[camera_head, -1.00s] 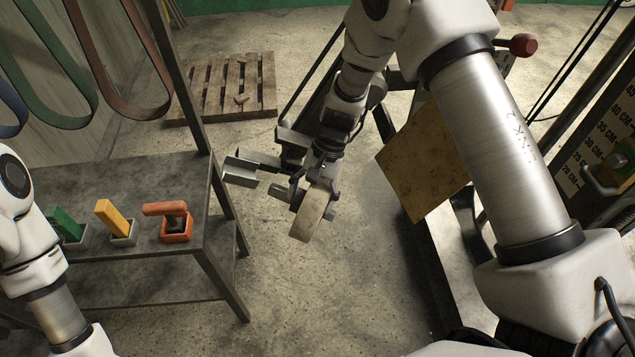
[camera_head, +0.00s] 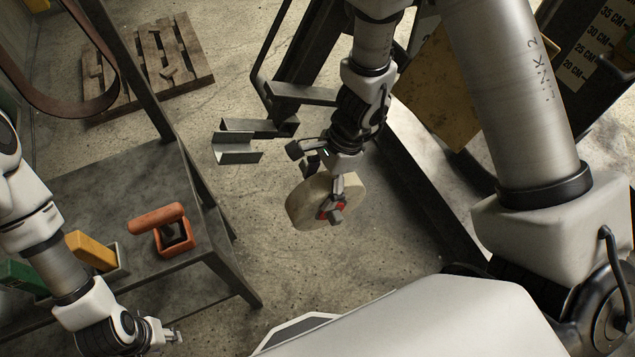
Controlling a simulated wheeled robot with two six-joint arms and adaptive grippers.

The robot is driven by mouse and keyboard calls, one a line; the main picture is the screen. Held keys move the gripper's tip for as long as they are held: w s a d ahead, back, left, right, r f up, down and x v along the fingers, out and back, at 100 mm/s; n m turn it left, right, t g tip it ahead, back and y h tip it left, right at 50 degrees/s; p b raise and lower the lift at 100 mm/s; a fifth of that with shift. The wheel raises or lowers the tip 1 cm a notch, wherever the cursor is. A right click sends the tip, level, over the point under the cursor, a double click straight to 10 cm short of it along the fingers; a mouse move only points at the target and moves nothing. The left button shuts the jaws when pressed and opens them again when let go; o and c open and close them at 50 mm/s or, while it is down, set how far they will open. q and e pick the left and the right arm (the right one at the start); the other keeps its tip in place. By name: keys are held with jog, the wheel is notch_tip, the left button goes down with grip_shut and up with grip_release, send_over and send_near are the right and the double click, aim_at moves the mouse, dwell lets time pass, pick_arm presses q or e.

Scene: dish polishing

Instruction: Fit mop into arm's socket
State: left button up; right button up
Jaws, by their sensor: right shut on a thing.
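A thick, pale tan disc-shaped mop (camera_head: 308,203) is tilted in the middle of the view, with its round edge toward the left. My right gripper (camera_head: 337,196) is shut on the mop at its near right side and holds it above the concrete floor. A grey metal channel-shaped bracket (camera_head: 238,150) on a dark arm is up and left of the mop, apart from it. It looks like the socket, though I cannot be sure.
A dark metal table (camera_head: 110,180) at left carries an orange holder (camera_head: 165,238), a yellow block (camera_head: 92,250) and a green block (camera_head: 22,276). A wooden pallet (camera_head: 150,70) lies behind. A brown panel (camera_head: 435,85) and dark machine frame stand at right. Floor between is clear.

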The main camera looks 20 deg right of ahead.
aim_at(303, 163)
jog(key=shift+s+d+r, duration=0.1)
jog(key=shift+s+d, duration=0.05)
jog(key=shift+d, duration=0.1)
jog(key=shift+w+a, duration=0.3)
jog(key=shift+a, duration=0.05)
jog(key=shift+d+r, duration=0.1)
jog(key=w+p, duration=0.6)
jog(key=p, duration=0.1)
jog(key=shift+w+r, duration=0.15)
jog(key=shift+w, duration=0.55)
jog(key=shift+w+f, duration=0.1)
jog(key=shift+f, duration=0.2)
jog(key=shift+w+r+p, duration=0.1)
jog(key=shift+w+p, duration=0.25)
jog(key=shift+p, duration=0.05)
